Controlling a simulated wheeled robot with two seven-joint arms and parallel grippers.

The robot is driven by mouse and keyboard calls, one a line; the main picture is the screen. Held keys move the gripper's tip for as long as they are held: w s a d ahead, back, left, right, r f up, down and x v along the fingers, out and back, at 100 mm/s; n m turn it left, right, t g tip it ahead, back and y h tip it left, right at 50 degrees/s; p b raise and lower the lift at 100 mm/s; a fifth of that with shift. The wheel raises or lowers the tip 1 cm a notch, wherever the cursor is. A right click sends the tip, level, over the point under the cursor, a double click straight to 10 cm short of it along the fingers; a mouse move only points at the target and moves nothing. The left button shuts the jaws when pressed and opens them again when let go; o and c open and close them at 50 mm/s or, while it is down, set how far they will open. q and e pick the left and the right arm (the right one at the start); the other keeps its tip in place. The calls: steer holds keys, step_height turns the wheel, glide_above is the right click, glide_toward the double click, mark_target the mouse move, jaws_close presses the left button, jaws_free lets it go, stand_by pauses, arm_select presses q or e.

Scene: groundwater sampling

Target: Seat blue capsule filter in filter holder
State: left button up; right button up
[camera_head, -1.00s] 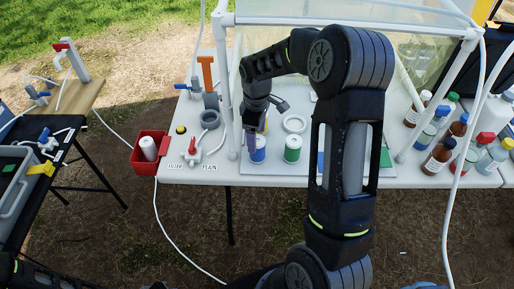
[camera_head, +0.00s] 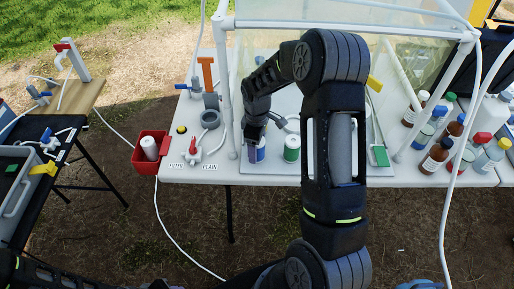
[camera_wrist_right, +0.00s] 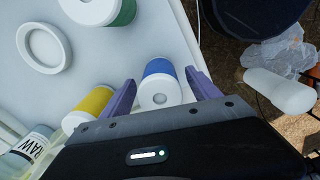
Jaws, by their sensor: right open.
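The blue capsule filter (camera_head: 260,149), a short cylinder with a blue band and white ends, stands at the table's front edge. It also shows in the right wrist view (camera_wrist_right: 158,68). My right gripper (camera_wrist_right: 159,80) is open, with one purple finger on each side of the filter; whether they touch it is unclear. In the head view the right gripper (camera_head: 253,150) partly covers the filter. A grey ring-shaped holder (camera_head: 210,118) sits to its left on the table; I cannot tell for sure that it is the filter holder. My left gripper is out of view.
A green-banded filter (camera_head: 291,149) stands close right, and a yellow-banded one (camera_wrist_right: 92,103) is on the other side. A white ring (camera_wrist_right: 44,48) lies behind. A red-handled valve (camera_head: 193,150) and red bin (camera_head: 150,150) are left. Several bottles (camera_head: 437,155) stand right.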

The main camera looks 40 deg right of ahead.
steer(key=shift+c, duration=0.2)
steer(key=c, duration=1.4)
step_height(320, 180, up, 10)
steer(key=shift+r+b, duration=0.1)
steer(key=shift+b, duration=0.75)
